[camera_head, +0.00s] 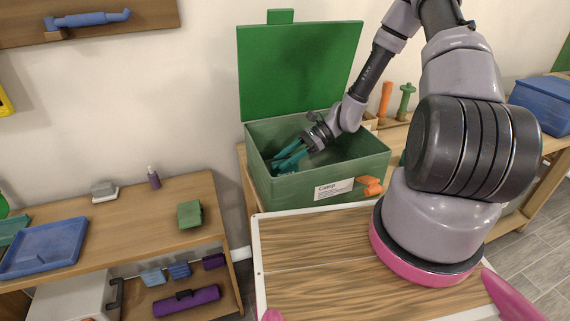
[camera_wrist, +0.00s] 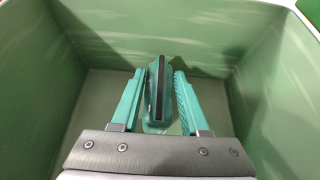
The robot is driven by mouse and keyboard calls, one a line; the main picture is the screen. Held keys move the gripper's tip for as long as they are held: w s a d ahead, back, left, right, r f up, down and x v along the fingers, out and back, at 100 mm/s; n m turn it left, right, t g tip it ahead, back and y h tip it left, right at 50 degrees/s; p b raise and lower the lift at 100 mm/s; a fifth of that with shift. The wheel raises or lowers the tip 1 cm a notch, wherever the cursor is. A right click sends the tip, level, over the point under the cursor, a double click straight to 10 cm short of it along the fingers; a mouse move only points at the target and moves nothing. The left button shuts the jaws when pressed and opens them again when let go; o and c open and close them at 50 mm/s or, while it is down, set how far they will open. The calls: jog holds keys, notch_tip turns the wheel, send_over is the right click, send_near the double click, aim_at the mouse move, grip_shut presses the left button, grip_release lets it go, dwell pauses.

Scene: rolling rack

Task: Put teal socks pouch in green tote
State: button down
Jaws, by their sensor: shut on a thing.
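The green tote (camera_head: 265,178) stands open, its lid raised at the back, with a "Camp" label on its front. My gripper (camera_head: 284,164) reaches down into the tote from the right. In the wrist view, my gripper (camera_wrist: 160,105) has its two teal fingers shut on the teal socks pouch (camera_wrist: 157,75), which stands edge-on between them with a dark stripe along its top. The tote's inner walls (camera_wrist: 165,28) surround the pouch in that view. I cannot tell whether the pouch touches the tote floor. In the head view, the pouch is hard to tell apart from the fingers.
An orange latch (camera_head: 371,186) sticks out at the tote's front right. A wooden board with a white edge (camera_head: 310,238) lies in front. A low shelf at left holds a blue tray (camera_head: 45,247) and a green block (camera_head: 190,214). A blue bin (camera_head: 543,103) stands far right.

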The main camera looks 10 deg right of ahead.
jog(key=shift+f, duration=0.75)
jog(key=shift+f, duration=0.15)
jog(key=shift+c, duration=2)
grip_release()
